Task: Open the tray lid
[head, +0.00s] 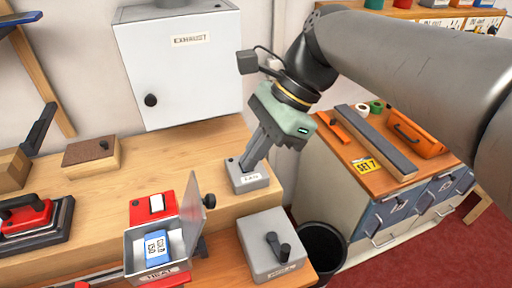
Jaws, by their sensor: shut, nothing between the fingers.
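A small metal tray (135,248) stands at the front edge of the wooden bench, with a blue-and-white box (156,248) inside. Its grey lid (193,215) stands upright along the tray's right side, so the tray is open on top. A dark knob (209,201) shows at the lid's right. My gripper (247,168) is shut and empty, pointing down at the small grey box marked FAN (250,182), behind and right of the tray. Its fingertips are at the top of that box; I cannot tell whether they touch it.
A red unit (142,210) stands behind the tray. A grey box with a dark lever (270,255) stands to its right. A white EXHAUST cabinet (180,75) is on the wall. A dark bin (321,248) and a drawer cabinet (385,232) are at right.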

